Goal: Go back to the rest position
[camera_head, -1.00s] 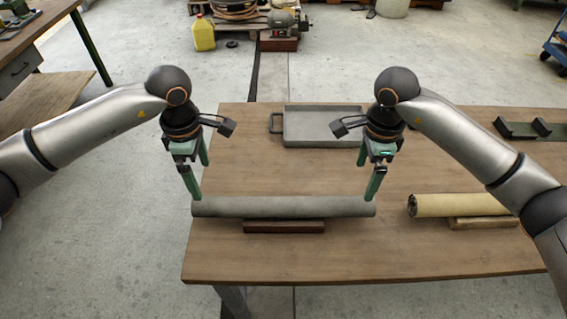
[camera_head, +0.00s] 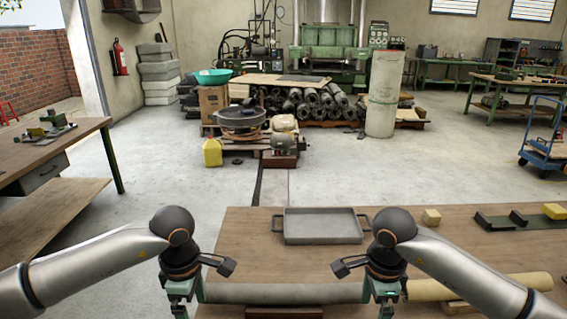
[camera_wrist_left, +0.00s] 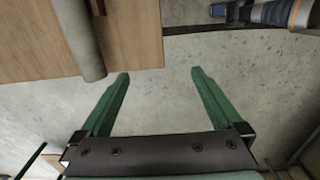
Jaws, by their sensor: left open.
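A grey sheet roll (camera_head: 285,293) lies along the near part of the wooden table, on a dark red-brown support block (camera_head: 270,313). My left gripper (camera_head: 189,299) is at the roll's left end in the head view. In the left wrist view, the left gripper (camera_wrist_left: 160,73) has its green fingers wide apart with bare floor between them; the roll's end (camera_wrist_left: 90,65) is beyond the left finger, apart from it. My right gripper (camera_head: 376,299) is near the roll's right end, its fingers spread and seemingly empty. Its fingertips are cut off by the picture's lower edge.
A grey tray (camera_head: 322,228) stands on the table behind the roll. A beige roll (camera_head: 480,287) lies at right on a light block. A workbench (camera_head: 60,150) is at left, with open floor between.

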